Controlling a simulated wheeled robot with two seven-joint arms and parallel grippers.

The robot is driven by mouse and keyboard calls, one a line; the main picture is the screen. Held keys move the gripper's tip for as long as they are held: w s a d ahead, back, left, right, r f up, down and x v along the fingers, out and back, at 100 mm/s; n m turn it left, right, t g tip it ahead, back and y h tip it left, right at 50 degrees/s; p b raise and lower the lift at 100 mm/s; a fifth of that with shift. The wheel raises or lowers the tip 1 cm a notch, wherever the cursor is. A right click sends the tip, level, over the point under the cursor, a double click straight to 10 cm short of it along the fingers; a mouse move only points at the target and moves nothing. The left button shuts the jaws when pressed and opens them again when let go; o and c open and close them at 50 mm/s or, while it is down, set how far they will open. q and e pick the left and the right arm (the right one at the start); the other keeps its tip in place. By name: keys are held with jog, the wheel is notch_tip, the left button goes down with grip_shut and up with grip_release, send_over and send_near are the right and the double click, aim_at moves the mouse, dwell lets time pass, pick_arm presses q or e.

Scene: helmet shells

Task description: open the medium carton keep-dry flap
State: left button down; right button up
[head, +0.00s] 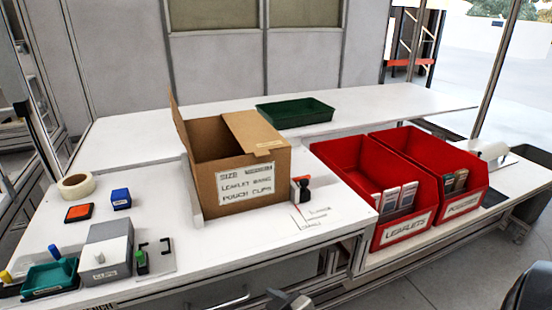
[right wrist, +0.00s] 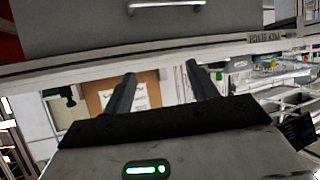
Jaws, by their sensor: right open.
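The brown cardboard carton (head: 238,180) stands open-topped on the white bench, with a handwritten-style label on its front. One flap (head: 179,125) stands upright along its left side. Another flap (head: 254,132), with a small pale label at its edge, slopes over the right part of the opening. My right gripper (right wrist: 158,76) is open and empty in the right wrist view, beside a grey drawer front and apart from the carton. I cannot make out my left gripper in either view.
Two red bins (head: 405,222) holding small packs stand right of the carton. A green tray (head: 295,113) lies behind it. A grey box (head: 107,250), tape roll (head: 75,186) and blue block (head: 121,198) are on the left. A drawer handle (right wrist: 166,4) juts out near my right gripper.

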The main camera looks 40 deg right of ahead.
jog(key=w+d+r+m+t+h+b, duration=0.2)
jog(key=w+d+r+h, duration=0.15)
jog(key=d+r, duration=0.45)
jog(key=w+d+r+m+t+h+b, duration=0.25)
jog(key=w+d+r, duration=0.3)
jog(key=r, duration=0.45)
pick_arm(q)
jog(key=shift+s+d+f+p, duration=0.2)
jog(key=shift+s+f+p, duration=0.15)
jog(key=shift+f, duration=0.15)
jog(key=shift+s+d+f+p, duration=0.2)
jog(key=shift+f+p, duration=0.1)
jog(key=shift+f, duration=0.2)
pick_arm(e)
jog(key=x, duration=1.5)
jog(key=shift+w+a+y, duration=0.2)
jog(key=shift+w+y, duration=0.05)
jog(key=shift+y, duration=0.05)
jog(key=shift+r, duration=0.15)
grip_shut()
pick_arm(q)
jog(key=shift+r, duration=0.25)
